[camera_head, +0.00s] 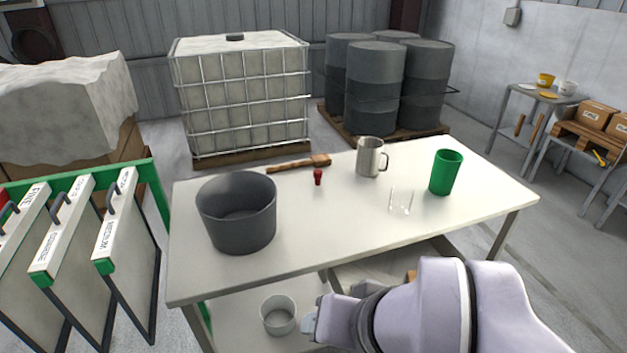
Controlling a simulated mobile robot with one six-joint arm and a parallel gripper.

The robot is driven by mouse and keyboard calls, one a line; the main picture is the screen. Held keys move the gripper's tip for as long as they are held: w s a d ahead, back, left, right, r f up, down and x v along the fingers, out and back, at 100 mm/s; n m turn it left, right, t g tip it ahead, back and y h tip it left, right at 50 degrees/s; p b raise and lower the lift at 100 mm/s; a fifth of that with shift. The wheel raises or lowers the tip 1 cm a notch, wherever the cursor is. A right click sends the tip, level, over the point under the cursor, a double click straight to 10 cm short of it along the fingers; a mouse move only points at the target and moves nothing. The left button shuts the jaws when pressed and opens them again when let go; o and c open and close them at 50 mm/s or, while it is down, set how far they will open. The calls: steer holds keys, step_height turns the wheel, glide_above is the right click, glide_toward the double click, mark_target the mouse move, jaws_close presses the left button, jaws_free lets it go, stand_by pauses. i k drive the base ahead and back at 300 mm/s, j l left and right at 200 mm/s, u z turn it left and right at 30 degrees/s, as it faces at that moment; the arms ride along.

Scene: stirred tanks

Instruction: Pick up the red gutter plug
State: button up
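The red gutter plug (318,177) is a small red piece standing on the white table (300,242), near the middle of its far half. A wooden-handled mallet (299,164) lies just behind it. My gripper (310,322) is at the bottom centre, below and in front of the table's near edge, well apart from the plug. Only part of the gripper shows beside my arm, and its fingers are not clear enough to tell open from shut.
On the table stand a dark grey bucket (238,222) at left, a metal mug (370,157), a clear glass item (401,201) and a green cup (446,172) at right. The table's front middle is clear. A small pail (279,314) sits below. Framed panels (65,232) stand at left.

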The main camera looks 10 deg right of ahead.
mark_target(317, 172)
steer(key=i+j+z, duration=0.75)
steer(key=j, duration=0.3)
steer(key=i+j+z, duration=0.25)
steer(key=j, duration=0.2)
steer(key=k+l, duration=0.05)
